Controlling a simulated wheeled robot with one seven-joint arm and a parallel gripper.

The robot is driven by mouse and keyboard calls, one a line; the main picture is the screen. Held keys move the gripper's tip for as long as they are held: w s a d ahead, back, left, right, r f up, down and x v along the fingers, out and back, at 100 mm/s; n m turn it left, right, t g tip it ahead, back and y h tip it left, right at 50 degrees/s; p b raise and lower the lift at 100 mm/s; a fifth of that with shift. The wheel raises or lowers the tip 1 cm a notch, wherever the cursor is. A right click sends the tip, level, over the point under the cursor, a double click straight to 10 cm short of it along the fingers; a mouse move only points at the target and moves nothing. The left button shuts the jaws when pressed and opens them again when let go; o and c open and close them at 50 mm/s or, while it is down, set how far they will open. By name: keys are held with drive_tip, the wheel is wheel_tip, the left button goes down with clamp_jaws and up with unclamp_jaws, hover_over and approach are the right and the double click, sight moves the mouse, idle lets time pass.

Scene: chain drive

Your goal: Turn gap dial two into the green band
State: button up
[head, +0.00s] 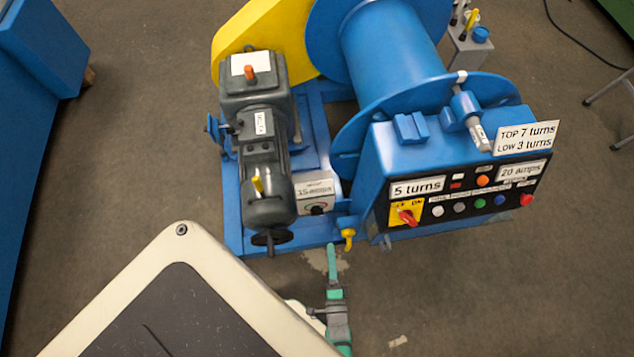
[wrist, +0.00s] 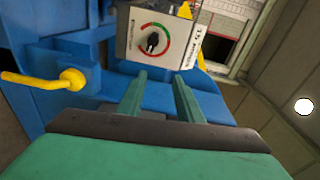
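A small dial with a black knob (wrist: 152,40) sits on a light grey box (wrist: 188,57) in the wrist view, with a ring of green and red around it. Which part of the ring the knob points at is too small to tell. The same dial shows in the head view (head: 318,209), on the box below a "15 amps" label. I cannot read a number two on it. My gripper (wrist: 160,77) is open and empty, its two green fingers apart and short of the dial, below it in the wrist view. In the head view my gripper (head: 332,250) is below the box.
A yellow handle (wrist: 45,80) juts out left of my fingers in the wrist view; it also shows in the head view (head: 348,236). The black control panel (head: 462,195) stands to the right, the dark motor (head: 265,150) to the left.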

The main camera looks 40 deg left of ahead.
drive_tip(key=m+y, duration=0.1)
drive_tip(key=m, duration=0.1)
approach(317, 215)
drive_tip(key=shift+g, duration=0.4)
drive_tip(key=x, duration=0.8)
drive_tip(key=shift+w+a, duration=0.2)
drive_tip(key=shift+w, duration=0.15)
clamp_jaws()
